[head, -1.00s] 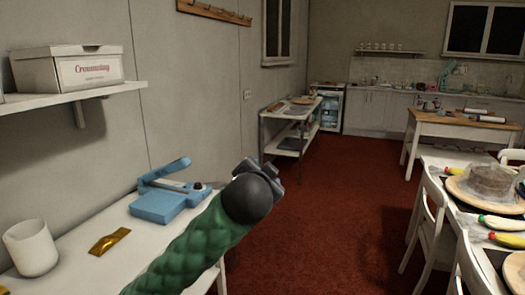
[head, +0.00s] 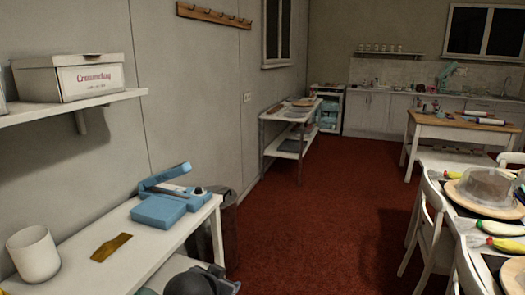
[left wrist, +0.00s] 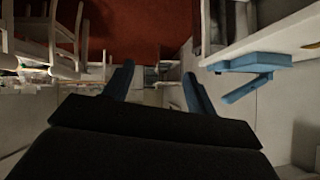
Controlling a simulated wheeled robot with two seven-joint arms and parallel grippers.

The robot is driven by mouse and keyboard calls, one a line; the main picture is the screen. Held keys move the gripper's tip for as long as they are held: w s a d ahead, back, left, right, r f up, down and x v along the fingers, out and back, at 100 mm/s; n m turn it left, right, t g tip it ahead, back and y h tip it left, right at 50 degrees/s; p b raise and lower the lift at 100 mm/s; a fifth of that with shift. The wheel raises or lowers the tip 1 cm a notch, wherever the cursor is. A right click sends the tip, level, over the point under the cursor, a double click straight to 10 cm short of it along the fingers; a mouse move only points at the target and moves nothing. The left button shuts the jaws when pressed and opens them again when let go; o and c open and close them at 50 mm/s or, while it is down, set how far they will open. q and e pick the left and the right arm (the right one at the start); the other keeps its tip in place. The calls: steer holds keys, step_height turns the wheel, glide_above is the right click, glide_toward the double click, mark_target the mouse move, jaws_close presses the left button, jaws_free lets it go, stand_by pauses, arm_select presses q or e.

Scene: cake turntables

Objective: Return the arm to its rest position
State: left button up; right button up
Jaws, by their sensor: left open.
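My left gripper (left wrist: 158,88) shows in the left wrist view as two blue fingers standing apart, with nothing between them. Its dark palm fills the bottom of that view. My right gripper is in neither view.
The white table (head: 92,277) at left holds a blue sealer-like device (head: 160,210), a gold packet (head: 111,247) and a white cup (head: 35,254). A dark bin (head: 230,235) stands behind it. White chairs (head: 432,220) line the right; red floor between is free.

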arm_select(q)
steer(key=s+a+f+n+g+p, duration=0.2)
steer(key=s+a+f+g, duration=0.2)
steer(key=s+f, duration=1.05)
steer(key=s+f+g, duration=0.3)
steer(key=s+f, duration=0.8)
steer(key=s, duration=0.4)
steer(key=shift+s+n+g+y+p, duration=0.3)
steer(key=shift+p, duration=0.1)
